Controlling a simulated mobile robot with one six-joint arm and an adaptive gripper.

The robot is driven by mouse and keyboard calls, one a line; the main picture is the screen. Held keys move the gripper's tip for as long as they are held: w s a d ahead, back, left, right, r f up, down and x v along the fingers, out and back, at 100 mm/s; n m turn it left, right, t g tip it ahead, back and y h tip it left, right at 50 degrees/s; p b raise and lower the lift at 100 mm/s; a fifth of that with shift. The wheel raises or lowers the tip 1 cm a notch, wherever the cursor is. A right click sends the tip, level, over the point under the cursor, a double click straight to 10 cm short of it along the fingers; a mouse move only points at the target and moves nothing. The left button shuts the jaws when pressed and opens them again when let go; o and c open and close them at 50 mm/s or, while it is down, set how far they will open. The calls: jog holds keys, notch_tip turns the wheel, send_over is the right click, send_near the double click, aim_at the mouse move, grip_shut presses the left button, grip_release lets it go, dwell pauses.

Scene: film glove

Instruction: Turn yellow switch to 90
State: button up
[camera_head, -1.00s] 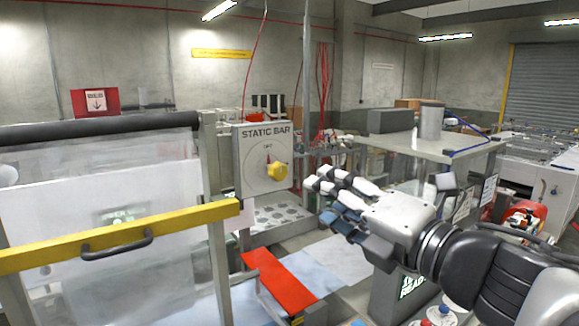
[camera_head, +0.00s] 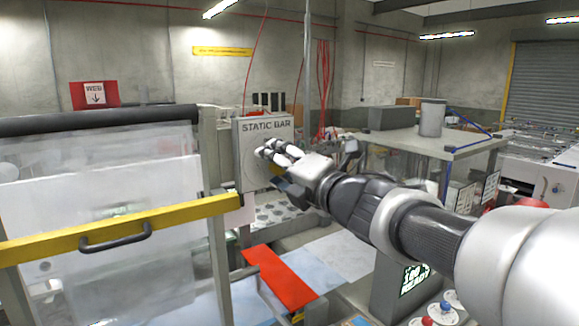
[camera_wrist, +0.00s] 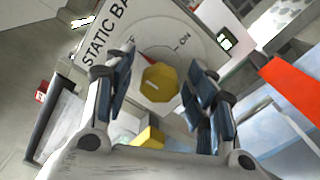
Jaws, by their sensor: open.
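The yellow switch (camera_wrist: 160,84) is a knob on the grey STATIC BAR panel (camera_head: 242,142). In the wrist view it sits between my open fingers, with OFF and ON marks on the dial near it. My gripper (camera_head: 272,160) is in front of the panel in the head view and hides the knob there. In the wrist view my gripper (camera_wrist: 160,105) has its fingers on either side of the knob, apart from each other. I cannot tell whether any finger touches it.
A yellow bar (camera_head: 120,232) with a black handle crosses a clear guard left of the panel. A red strip (camera_head: 279,277) lies below the panel. A table (camera_head: 440,144) with a grey cylinder stands to the right.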

jog(key=shift+c, duration=0.5)
jog(key=c, duration=1)
jog(key=m+p, duration=0.2)
jog(key=m, duration=0.2)
jog(key=shift+r+m, duration=0.1)
jog(key=shift+m, duration=0.2)
jog(key=m+p, duration=0.2)
jog(key=m, duration=0.2)
jog(key=shift+m+p, duration=0.3)
jog(key=shift+p, duration=0.1)
jog(key=m+p, duration=0.2)
jog(key=m, duration=0.2)
jog(key=shift+m+p, duration=1.3)
jog(key=shift+m, duration=1.1)
